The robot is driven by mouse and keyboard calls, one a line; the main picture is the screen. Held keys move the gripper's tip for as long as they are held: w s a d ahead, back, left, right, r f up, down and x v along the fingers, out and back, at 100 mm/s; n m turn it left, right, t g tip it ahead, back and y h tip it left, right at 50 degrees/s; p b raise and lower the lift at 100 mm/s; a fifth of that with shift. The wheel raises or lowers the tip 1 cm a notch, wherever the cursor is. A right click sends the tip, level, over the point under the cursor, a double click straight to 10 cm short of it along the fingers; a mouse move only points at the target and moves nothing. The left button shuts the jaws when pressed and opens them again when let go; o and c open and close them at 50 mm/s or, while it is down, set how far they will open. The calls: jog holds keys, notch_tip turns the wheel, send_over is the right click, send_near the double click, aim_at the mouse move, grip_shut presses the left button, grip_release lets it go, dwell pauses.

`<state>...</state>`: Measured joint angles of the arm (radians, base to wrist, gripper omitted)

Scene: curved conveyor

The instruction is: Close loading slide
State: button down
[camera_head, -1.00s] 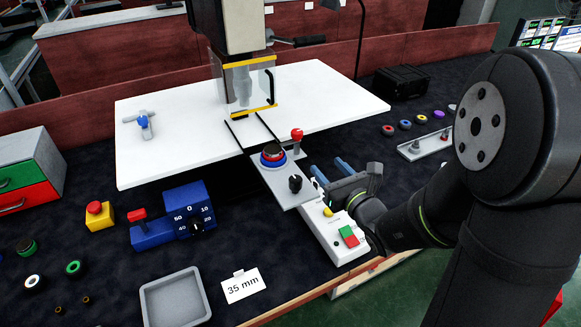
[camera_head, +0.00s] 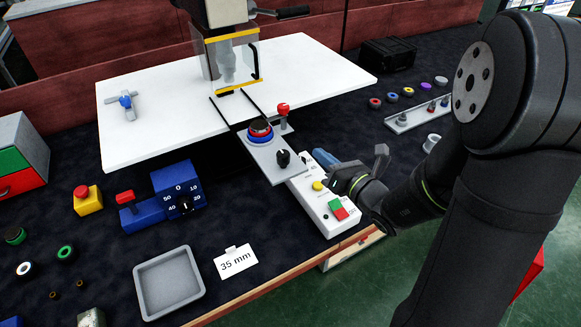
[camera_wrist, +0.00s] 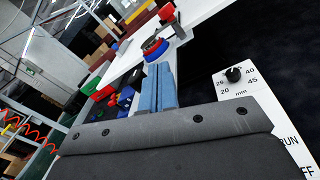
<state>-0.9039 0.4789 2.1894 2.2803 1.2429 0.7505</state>
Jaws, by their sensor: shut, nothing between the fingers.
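The loading slide (camera_head: 272,174) is a grey plate pulled out toward the front from under the press guard (camera_head: 234,62), with two dark rails running back to the guard. It carries a red, blue and dark round stack (camera_head: 260,131) and a black knob (camera_head: 283,158) near its front end. A red-topped lever (camera_head: 283,109) stands at its right edge. My gripper (camera_head: 323,164) is shut and empty, just right of the slide, above the white control box (camera_head: 322,205). In the wrist view its blue fingers (camera_wrist: 158,88) are together, and the round stack (camera_wrist: 155,49) shows beyond them.
A white table (camera_head: 150,140) surrounds the press. A blue dial unit (camera_head: 178,190), a yellow box with red button (camera_head: 87,199) and a grey tray (camera_head: 169,283) lie left. A long grey holder (camera_head: 416,115) lies right. A white dial panel (camera_wrist: 237,82) is close in the wrist view.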

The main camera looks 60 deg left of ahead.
aim_at(277, 150)
jog(key=s+d+f+m+g+h, duration=0.1)
jog(key=d+f+m+g, duration=0.15)
jog(key=d+m, duration=0.2)
jog(key=s+d+f+m+g+h, duration=0.1)
jog(key=s+d+m+g, duration=0.1)
jog(key=d+m+g, duration=0.3)
jog(key=s+a+t, duration=0.1)
jog(key=s+a, duration=0.2)
jog(key=a, duration=0.8)
jog(key=shift+s+a, duration=0.2)
jog(key=shift+s, duration=0.2)
jog(key=shift+n, duration=0.25)
jog(key=a, duration=0.9)
jog(key=shift+a, duration=0.1)
